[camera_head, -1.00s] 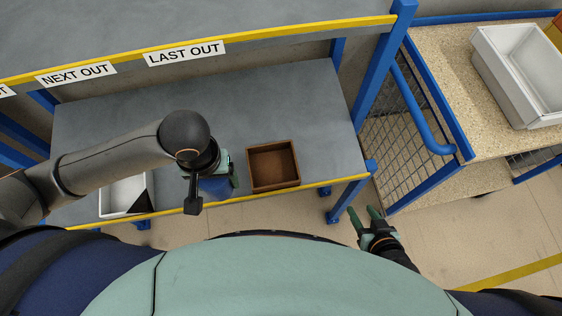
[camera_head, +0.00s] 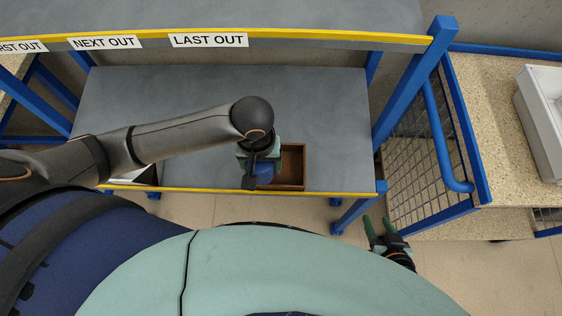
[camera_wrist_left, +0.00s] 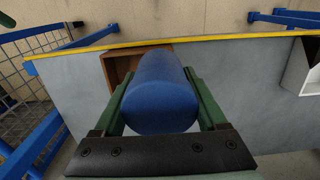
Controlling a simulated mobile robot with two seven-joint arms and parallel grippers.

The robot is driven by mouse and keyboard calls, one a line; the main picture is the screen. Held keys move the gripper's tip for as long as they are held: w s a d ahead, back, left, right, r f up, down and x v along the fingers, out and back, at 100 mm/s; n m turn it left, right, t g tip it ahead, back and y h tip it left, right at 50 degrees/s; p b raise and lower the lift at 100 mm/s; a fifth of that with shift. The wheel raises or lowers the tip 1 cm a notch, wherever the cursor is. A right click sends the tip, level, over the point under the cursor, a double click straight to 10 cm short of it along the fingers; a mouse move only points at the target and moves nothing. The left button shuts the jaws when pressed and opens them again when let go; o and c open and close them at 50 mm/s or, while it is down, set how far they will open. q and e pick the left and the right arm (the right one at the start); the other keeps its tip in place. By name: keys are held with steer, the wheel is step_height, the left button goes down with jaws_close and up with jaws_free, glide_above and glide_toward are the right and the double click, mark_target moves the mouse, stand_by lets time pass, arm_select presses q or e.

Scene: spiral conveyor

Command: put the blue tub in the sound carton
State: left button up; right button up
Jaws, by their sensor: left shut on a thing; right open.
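The blue tub (camera_head: 264,173) is held in my left gripper (camera_head: 260,160), mostly hidden by the hand in the head view. In the left wrist view the tub (camera_wrist_left: 160,95) lies between the two green fingers. The gripper is at the left side of an open brown box (camera_head: 293,165) on the grey lower shelf, overlapping it in the picture. Whether the tub is above or inside the box I cannot tell. A white box (camera_head: 127,179) with a dark triangular patch stands left on the shelf, partly behind my arm. My right gripper (camera_head: 383,234) is open and empty, off the shelf's right front corner.
The grey lower shelf (camera_head: 330,120) is clear behind and right of the brown box. An upper shelf edge (camera_head: 300,38) carries labels including NEXT OUT and LAST OUT. Blue posts and a mesh guard (camera_head: 415,150) stand right, before a speckled table with a white bin (camera_head: 545,120).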

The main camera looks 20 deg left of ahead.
arm_select(q)
steer(key=w+f, duration=0.2)
steer(key=w+d+f+b, duration=0.1)
steer(key=w+f, duration=0.1)
steer(key=w+d+f, duration=0.1)
steer(key=w+f, duration=0.1)
steer(key=shift+d+f, duration=0.25)
steer(key=shift+f, duration=0.05)
step_height(320, 180, down, 3)
steer(key=shift+w+f+b, duration=0.1)
steer(key=shift+w+b, duration=0.05)
steer(key=shift+b, duration=0.35)
steer(key=o, duration=1.5)
steer(key=shift+o, duration=0.2)
step_height(320, 180, up, 12)
steer(key=p, duration=0.2)
